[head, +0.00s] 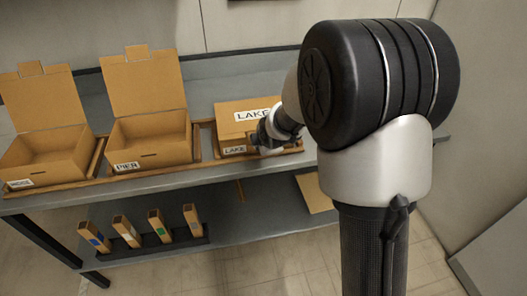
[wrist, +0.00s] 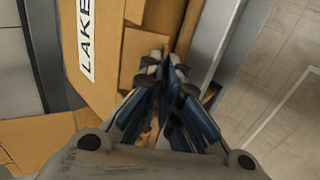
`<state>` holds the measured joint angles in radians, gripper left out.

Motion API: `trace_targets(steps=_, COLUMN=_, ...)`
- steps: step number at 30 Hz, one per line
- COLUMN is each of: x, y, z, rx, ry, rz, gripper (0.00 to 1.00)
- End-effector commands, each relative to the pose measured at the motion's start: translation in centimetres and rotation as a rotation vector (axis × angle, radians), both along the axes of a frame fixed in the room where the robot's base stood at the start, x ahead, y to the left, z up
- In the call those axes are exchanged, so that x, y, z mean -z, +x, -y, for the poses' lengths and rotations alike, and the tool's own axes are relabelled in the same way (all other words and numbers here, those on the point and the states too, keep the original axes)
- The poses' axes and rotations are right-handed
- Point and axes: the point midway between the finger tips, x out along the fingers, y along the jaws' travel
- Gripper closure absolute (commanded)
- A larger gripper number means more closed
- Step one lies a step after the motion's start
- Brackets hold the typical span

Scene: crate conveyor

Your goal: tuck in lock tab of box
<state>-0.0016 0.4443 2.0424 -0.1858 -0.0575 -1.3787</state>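The LAKE box (head: 236,112) stands at the right of the row on the shelf, its lid down. Its lid also shows in the wrist view (wrist: 108,70), beside the LAKE label (wrist: 87,38). My gripper (head: 266,138) is at the front of this box, right of its front label. In the wrist view my gripper's fingers (wrist: 164,66) are together, with nothing visible between them. A small cardboard flap (wrist: 139,55), apparently the lock tab, lies at the fingertips. I cannot tell whether the tips touch it or whether it is in its slot.
The PIER box (head: 150,141) and another box (head: 47,157) stand open to the left, lids raised with tabs on top. Wooden trays (head: 108,174) hold the boxes on the grey shelf (head: 200,176). Several upright cardboard pieces (head: 160,225) stand on the lower shelf.

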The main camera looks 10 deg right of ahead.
Motion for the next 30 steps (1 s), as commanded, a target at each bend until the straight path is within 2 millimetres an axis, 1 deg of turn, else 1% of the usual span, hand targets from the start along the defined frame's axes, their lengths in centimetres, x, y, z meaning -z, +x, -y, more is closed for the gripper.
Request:
trace_targets(steps=1, x=0.4, y=-0.1, z=-0.1, rx=0.000, ry=0.004, rz=0.012, gripper=1.00)
trace_targets(steps=4, x=0.4, y=-0.1, z=-0.2, rx=-0.001, ry=0.005, rz=0.046, gripper=1.00)
trace_targets(steps=11, x=1.1, y=-0.1, z=0.4, rx=0.012, ry=-0.013, rz=0.152, gripper=1.00)
trace_targets(steps=21, x=3.1, y=0.4, z=0.4, rx=0.013, ry=-0.015, rz=0.447, gripper=1.00)
trace_targets(steps=30, x=4.0, y=1.3, z=0.3, rx=0.013, ry=-0.013, rz=0.697, gripper=1.00)
